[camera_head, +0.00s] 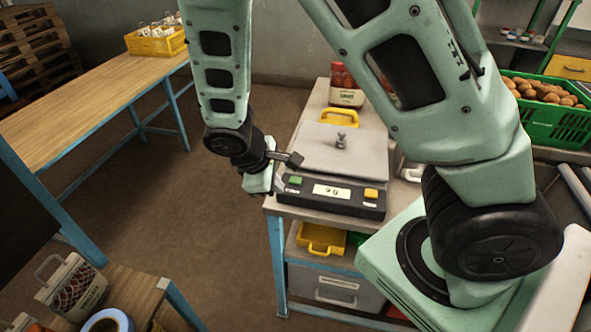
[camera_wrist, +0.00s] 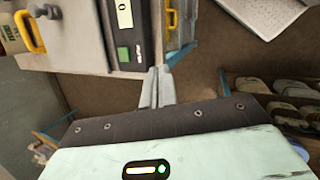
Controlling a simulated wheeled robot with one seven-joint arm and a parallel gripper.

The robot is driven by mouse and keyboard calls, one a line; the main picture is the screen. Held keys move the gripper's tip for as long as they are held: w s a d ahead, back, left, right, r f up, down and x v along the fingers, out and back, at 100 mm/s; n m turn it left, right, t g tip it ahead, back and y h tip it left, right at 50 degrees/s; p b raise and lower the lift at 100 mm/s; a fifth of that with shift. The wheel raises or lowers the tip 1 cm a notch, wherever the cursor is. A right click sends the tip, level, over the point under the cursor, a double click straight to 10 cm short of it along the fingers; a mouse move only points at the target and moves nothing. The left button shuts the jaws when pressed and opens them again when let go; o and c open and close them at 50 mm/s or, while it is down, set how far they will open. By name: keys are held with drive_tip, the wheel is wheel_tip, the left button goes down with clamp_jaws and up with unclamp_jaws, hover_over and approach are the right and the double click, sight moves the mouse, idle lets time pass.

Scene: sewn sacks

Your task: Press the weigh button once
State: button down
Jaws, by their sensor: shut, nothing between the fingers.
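The scale (camera_head: 320,206) stands on a table. Its dark front panel carries a lit display (camera_head: 331,191), a green button (camera_head: 295,180) on the left and a yellow button (camera_head: 371,193) on the right. The labels are too small to read, so I cannot tell which is the weigh button. My gripper (camera_head: 277,185) is just left of the panel, near the green button. In the wrist view the shut, empty fingers (camera_wrist: 158,78) are beside the panel's end, near the green button (camera_wrist: 123,54); I cannot tell whether they touch the panel.
A small grey object (camera_head: 341,141) sits on the scale's plate (camera_head: 322,150). Behind are a yellow handle (camera_head: 340,117) and a sack (camera_head: 346,97). A green crate of potatoes (camera_head: 541,119) stands at right. A yellow bin (camera_head: 321,240) is on the shelf below.

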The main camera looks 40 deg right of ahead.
sight(293, 182)
drive_tip(key=w+d+r+n+t+h+p, duration=0.1)
drive_tip(key=w+d+n+h+p, duration=0.1)
drive_tip(key=w+d+h, duration=0.2)
drive_tip(key=w+d, duration=0.3)
drive_tip(key=d, duration=0.3)
drive_tip(key=shift+r+n+t, duration=0.4)
drive_tip(key=shift+f, duration=0.1)
wheel_tip(293, 182, down, 9)
drive_tip(key=b, duration=0.7)
idle(1.1)
drive_tip(key=shift+f+b, duration=0.25)
drive_tip(key=shift+b, duration=0.05)
drive_tip(key=shift+f+b, duration=0.35)
drive_tip(key=shift+f, duration=0.1)
idle(0.7)
drive_tip(key=shift+r, duration=0.15)
drive_tip(key=shift+r+p, duration=0.75)
